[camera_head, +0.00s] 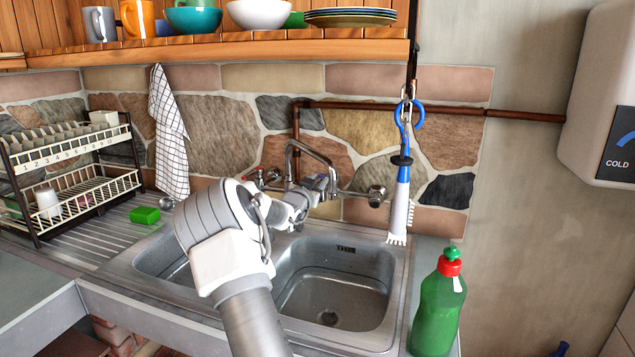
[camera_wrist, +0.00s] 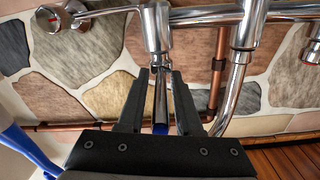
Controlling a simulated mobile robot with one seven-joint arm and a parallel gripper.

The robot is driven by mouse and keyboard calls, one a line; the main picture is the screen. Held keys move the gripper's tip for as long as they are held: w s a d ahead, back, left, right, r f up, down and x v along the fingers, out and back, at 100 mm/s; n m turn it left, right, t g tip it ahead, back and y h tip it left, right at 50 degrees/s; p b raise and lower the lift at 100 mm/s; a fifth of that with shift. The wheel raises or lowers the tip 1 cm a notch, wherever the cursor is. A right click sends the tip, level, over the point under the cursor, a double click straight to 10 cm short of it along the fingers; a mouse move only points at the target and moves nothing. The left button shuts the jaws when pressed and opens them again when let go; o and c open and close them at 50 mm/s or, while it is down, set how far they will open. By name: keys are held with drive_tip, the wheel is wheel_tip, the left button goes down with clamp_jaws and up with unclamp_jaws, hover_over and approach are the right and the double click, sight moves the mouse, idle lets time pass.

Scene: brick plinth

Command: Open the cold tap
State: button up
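The chrome wall tap (camera_head: 310,150) has a curved spout over the sink. My gripper (camera_head: 318,184) is at the tap's body, partly hidden by my own arm in the head view. In the wrist view, a chrome lever (camera_wrist: 160,95) with a blue end (camera_wrist: 160,128) hangs between the two black fingers of my gripper (camera_wrist: 160,78). The fingers stand on both sides of it, apart from each other; I cannot tell whether they touch it. A round chrome knob (camera_head: 376,196) is at the tap's right end; it also shows in the wrist view (camera_wrist: 56,20).
A blue-handled brush (camera_head: 403,185) hangs right of the tap. A green bottle (camera_head: 438,305) stands right of the sink (camera_head: 330,290). A dish rack (camera_head: 70,165) and green sponge (camera_head: 144,215) are at left. A copper pipe (camera_head: 440,110) runs along the wall under the shelf (camera_head: 220,50).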

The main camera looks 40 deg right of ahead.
clamp_jaws()
drive_tip(key=shift+a+r, duration=0.1)
idle(1.0)
